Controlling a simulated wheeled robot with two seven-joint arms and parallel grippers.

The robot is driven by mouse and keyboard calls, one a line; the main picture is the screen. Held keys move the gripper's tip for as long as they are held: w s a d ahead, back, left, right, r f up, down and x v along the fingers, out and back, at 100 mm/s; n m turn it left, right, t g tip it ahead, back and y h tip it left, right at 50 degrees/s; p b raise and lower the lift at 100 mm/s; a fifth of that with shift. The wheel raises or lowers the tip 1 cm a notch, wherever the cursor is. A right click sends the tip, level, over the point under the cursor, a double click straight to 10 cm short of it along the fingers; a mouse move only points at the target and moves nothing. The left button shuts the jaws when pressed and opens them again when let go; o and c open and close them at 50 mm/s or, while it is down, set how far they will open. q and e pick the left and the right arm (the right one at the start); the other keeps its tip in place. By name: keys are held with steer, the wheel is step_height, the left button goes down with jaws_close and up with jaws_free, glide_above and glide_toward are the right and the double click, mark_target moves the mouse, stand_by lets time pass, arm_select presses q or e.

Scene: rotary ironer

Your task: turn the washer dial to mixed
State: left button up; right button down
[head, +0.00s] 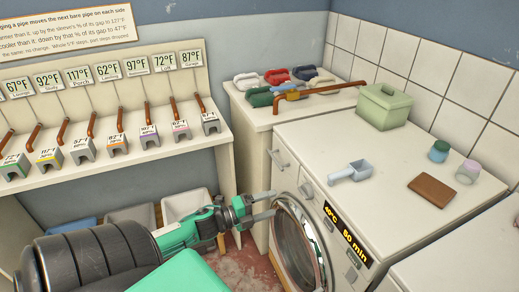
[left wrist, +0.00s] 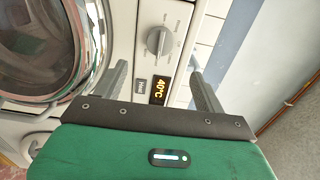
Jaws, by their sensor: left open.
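The white washer (head: 345,235) stands at the lower right in the head view, with a round door (head: 295,245). Its grey dial (head: 306,190) is on the front panel, left of a lit display (head: 346,236) reading 40°C and 50 min. The dial shows larger in the left wrist view (left wrist: 158,41), with small labels around it that I cannot read; its setting is unclear. My left gripper (head: 274,204) is open and empty in front of the panel. In the left wrist view its fingers (left wrist: 158,72) stand apart, with the dial beyond the gap between them, apparently not touched.
On the washer top are a blue scoop (head: 349,172), a green lidded box (head: 384,106), a brown block (head: 432,190) and two small jars (head: 438,151). A counter with folded cloths (head: 277,76) stands behind. A shelf with labelled pipes (head: 110,145) is on the left.

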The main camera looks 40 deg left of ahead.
arm_select(q)
steer(key=shift+v, duration=1.2)
arm_select(e)
steer(key=shift+w+d, duration=0.15)
steer(key=shift+w, duration=0.55)
steer(key=shift+s, duration=0.35)
